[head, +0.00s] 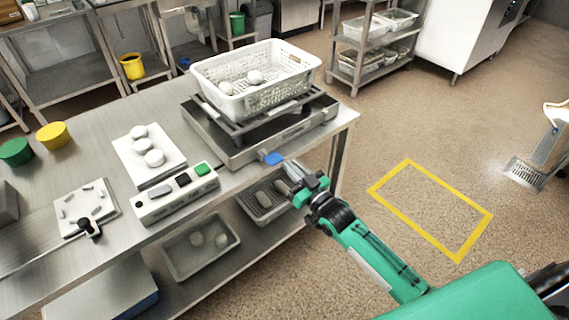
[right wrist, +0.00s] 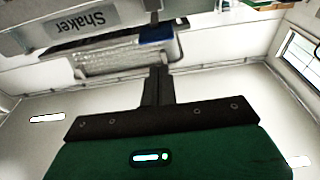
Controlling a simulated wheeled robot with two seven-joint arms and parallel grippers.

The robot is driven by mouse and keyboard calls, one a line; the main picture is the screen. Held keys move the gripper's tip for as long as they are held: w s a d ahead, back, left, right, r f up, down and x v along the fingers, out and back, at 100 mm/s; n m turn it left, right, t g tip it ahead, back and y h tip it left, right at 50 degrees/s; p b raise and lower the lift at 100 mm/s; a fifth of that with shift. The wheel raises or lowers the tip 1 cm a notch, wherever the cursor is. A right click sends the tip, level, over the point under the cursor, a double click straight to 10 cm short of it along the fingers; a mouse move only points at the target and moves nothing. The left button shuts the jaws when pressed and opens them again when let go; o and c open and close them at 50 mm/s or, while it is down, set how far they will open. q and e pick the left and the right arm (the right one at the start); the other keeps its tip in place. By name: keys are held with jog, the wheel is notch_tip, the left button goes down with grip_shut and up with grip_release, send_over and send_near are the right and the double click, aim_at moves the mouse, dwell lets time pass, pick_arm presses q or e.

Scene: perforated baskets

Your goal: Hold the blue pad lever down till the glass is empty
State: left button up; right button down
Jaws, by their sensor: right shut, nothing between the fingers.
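The blue pad (head: 272,158) sticks out from the near front edge of the grey shaker (head: 228,146) on the steel table. It also shows in the right wrist view (right wrist: 155,35), under the label "Shaker". My right gripper (head: 290,172) is shut and empty, with its fingertips just right of and below the blue pad. In the right wrist view the closed fingers (right wrist: 155,72) point at the pad; I cannot tell whether they touch it. A white perforated basket (head: 255,99) with a few pale round pieces sits on the shaker. I cannot make out a glass. My left gripper is not in view.
A control box (head: 150,208) with a green button stands left of the blue pad. A white board (head: 133,167) with pale balls lies behind it. Trays (head: 182,268) sit on the lower shelf. A yellow floor outline (head: 428,203) encloses bare floor at the right.

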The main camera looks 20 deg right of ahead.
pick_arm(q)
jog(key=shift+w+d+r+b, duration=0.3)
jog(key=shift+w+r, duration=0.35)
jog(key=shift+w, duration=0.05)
pick_arm(e)
jog(key=r+v, duration=0.1)
jog(key=v, duration=0.5)
jog(key=shift+s+d+f, duration=0.2)
jog(key=shift+s+f, duration=0.1)
jog(key=shift+s, duration=0.1)
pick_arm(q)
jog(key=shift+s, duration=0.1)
